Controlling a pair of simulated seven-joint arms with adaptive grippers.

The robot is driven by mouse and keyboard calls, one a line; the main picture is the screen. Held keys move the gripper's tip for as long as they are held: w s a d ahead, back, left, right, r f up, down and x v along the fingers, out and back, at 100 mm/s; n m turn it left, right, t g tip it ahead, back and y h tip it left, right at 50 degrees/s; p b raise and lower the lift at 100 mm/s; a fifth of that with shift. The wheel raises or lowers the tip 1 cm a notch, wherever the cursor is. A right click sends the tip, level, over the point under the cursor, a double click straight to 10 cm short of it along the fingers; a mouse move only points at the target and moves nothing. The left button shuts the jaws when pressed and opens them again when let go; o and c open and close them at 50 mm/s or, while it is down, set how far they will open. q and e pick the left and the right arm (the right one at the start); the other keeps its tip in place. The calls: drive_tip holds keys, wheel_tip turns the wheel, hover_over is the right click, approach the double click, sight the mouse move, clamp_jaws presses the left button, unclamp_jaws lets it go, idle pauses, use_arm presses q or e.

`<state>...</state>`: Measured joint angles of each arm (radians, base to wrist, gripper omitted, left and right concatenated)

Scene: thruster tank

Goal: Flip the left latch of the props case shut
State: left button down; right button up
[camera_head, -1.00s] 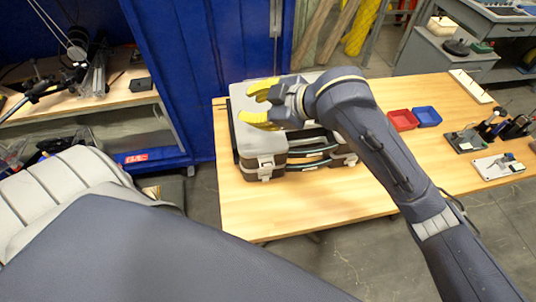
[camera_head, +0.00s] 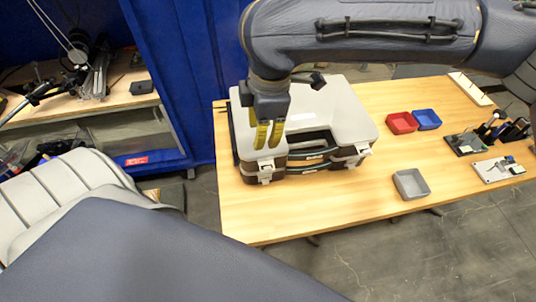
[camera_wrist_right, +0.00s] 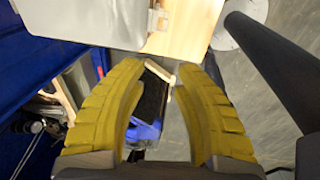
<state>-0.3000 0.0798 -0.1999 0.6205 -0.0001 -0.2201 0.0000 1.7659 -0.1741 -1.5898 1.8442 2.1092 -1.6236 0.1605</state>
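The props case (camera_head: 340,105) lies on the wooden table, with a light grey lid and a dark lower body. Its left latch (camera_head: 265,172) is a pale clip on the front face, and the right latch (camera_head: 350,158) is similar. I cannot tell how far the left latch is folded. My right gripper (camera_head: 267,136) points down over the front left of the lid, just above the left latch. In the right wrist view, its yellow fingers (camera_wrist_right: 162,68) are apart with nothing between them; the case (camera_wrist_right: 90,20) and a latch (camera_wrist_right: 157,18) show beyond. My left gripper is out of view.
A grey tray (camera_head: 411,183) sits right of the case, with a red bin (camera_head: 402,122) and a blue bin (camera_head: 427,119) behind it. Small tools lie at the right. The table in front of the case is clear. A blue cabinet (camera_head: 180,80) stands behind left.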

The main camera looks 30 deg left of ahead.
drive_tip(key=d, duration=0.1)
approach(268, 167)
drive_tip(key=shift+h, duration=0.3)
drive_tip(key=f, duration=0.3)
drive_tip(key=a+f, duration=0.1)
drive_tip(key=f, duration=0.5)
drive_tip(key=shift+w+a+f, duration=0.2)
drive_tip(key=shift+o, duration=0.3)
clamp_jaws()
